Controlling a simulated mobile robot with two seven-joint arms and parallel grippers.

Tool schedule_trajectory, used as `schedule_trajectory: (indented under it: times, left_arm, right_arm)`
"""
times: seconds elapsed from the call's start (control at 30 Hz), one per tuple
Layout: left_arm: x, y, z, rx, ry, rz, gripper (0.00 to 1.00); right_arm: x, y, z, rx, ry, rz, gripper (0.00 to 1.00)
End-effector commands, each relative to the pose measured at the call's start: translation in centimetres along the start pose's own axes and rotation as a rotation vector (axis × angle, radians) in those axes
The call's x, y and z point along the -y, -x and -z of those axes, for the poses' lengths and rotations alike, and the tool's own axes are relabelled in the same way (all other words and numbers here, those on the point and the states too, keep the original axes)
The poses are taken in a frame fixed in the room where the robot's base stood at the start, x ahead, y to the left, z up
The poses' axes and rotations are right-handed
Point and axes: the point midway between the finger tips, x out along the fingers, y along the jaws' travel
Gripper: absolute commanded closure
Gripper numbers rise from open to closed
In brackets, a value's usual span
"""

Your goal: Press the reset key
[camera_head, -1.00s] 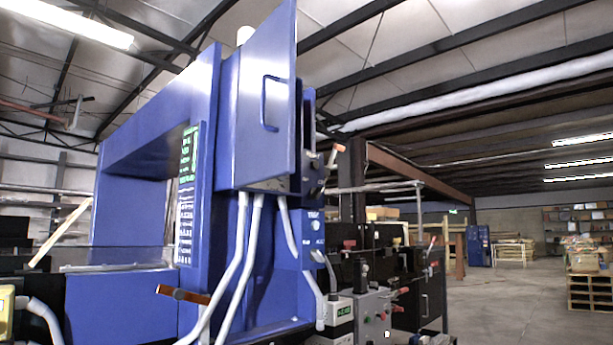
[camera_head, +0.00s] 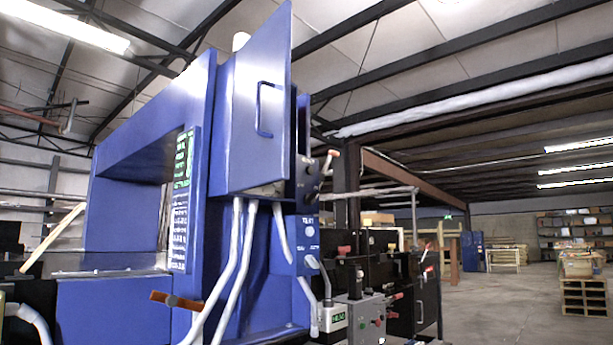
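A tall blue detector machine (camera_head: 222,130) with an arch-shaped opening fills the left and middle of the view. Its blue cabinet door (camera_head: 262,95) with a loop handle stands at the upper middle. A narrow dark control panel (camera_head: 308,180) with small knobs is beside the door, seen edge-on. Below it is a blue box (camera_head: 303,246) with small white lettering and a pale round part. A grey control box (camera_head: 367,317) with red and dark knobs stands lower right. I cannot tell which part is the reset key. Neither gripper is in view.
Pale conduits (camera_head: 232,265) run down the machine's front. An orange-brown handle (camera_head: 178,300) sticks out at lower left. Dark cabinets (camera_head: 400,285) stand behind the grey box. The concrete floor (camera_head: 500,310) at right is open, with stacked pallets (camera_head: 584,296) farther off.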

Motion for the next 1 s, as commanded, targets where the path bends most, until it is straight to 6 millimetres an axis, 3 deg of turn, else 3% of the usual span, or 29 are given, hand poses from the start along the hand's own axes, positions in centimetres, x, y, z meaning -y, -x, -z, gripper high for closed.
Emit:
schedule_trajectory:
  times: [0.4,0.7,1.0]
  left_arm:
    - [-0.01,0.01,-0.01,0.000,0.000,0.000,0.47]
    - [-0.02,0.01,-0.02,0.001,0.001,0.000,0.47]
    - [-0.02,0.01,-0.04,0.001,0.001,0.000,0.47]
  right_arm:
    - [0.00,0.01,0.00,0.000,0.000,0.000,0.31]
    - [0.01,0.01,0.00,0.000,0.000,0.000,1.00]
    - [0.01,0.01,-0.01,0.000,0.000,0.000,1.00]
